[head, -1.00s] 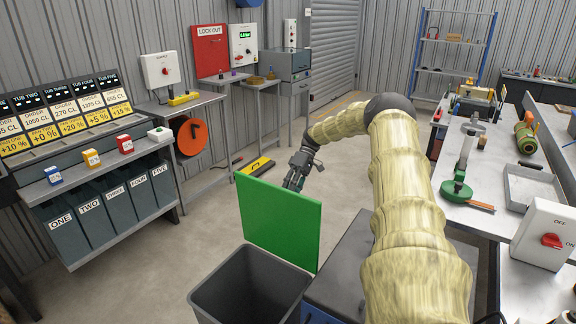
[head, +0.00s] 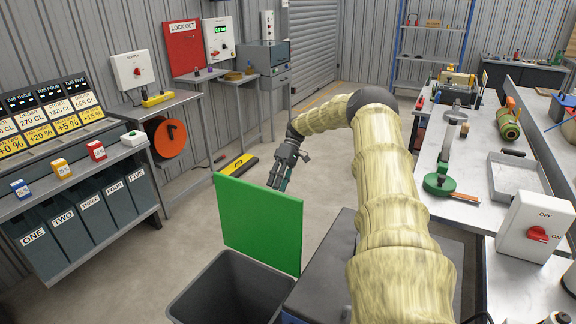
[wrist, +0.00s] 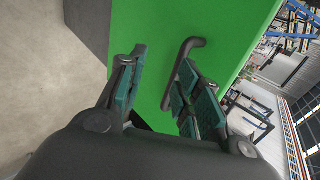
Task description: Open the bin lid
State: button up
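The green bin lid (head: 258,222) stands upright, open, at the far edge of the dark grey bin (head: 230,290). The bin's mouth is uncovered. My gripper (head: 279,180) is behind the lid's top edge, on its far side. In the wrist view the lid's outer green face (wrist: 235,35) fills the middle, with a dark bent handle (wrist: 186,62) on it. My gripper (wrist: 160,70) is open, its two green-padded fingers apart. The handle lies close to the right finger; I cannot tell whether they touch. Nothing is gripped.
A metal workbench (head: 462,220) with a tray and tools stands to the right, with a white switch box (head: 535,226) near it. The tub rack (head: 95,205) stands to the left. The concrete floor (head: 165,260) between the rack and bin is clear.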

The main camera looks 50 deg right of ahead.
jog(key=v, duration=0.7)
jog(key=shift+w+r, duration=0.25)
dwell(0.5)
